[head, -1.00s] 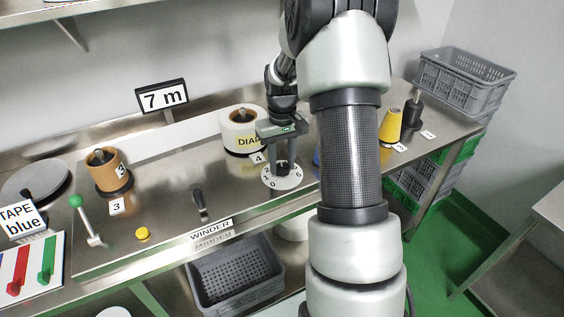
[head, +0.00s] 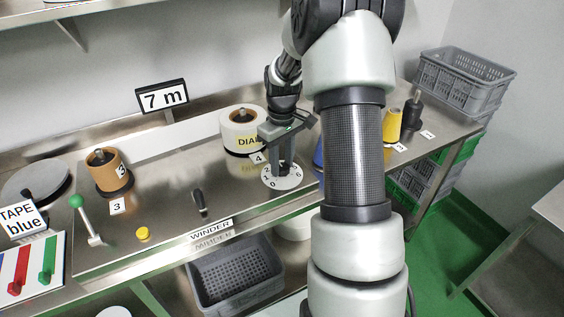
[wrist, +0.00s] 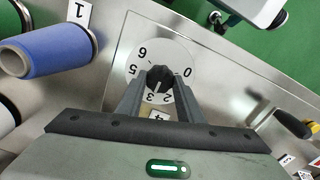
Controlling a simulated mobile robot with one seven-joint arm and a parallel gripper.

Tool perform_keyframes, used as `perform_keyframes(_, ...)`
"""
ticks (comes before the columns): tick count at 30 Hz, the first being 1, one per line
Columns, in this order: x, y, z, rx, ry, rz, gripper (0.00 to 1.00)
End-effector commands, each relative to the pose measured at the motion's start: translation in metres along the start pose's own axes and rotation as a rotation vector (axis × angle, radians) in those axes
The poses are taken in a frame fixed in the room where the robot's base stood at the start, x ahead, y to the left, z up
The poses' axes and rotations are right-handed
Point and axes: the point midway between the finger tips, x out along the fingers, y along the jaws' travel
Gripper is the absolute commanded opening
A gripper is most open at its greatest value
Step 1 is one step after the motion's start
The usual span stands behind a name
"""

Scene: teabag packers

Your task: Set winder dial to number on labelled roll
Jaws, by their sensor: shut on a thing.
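The winder dial is a white disc with black numbers (head: 282,183) on the steel bench; it also shows in the wrist view (wrist: 179,66). My gripper (head: 284,167) points down and is shut on the dial's dark knob (wrist: 160,77). In the wrist view the numbers 0, 2, 3, 5 and 6 show around the knob; my fingers cover others. A light pointer mark on the knob seems to face the 2 and 3 side; I cannot tell exactly where.
A number 4 card (head: 257,158) stands before the labelled roll. A brown roll (head: 107,172), a black-handled lever (head: 199,200), a green-knobbed lever (head: 76,202) and a yellow button (head: 143,233) are to the left.

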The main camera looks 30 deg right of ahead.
Motion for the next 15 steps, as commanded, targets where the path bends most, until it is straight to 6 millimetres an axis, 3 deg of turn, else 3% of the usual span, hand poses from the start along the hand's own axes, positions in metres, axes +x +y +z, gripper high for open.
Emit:
perform_keyframes(3, -0.0016, 0.0008, -0.0013, 0.001, 0.004, 0.003, 0.11)
perform_keyframes(4, -0.0016, 0.0008, -0.0013, 0.001, 0.004, 0.003, 0.35)
perform_keyframes(7, -0.0014, 0.0007, -0.0012, 0.001, 0.004, 0.002, 0.52)
perform_keyframes(15, -0.0007, 0.0003, -0.0005, 0.002, 0.002, 0.001, 0.52)
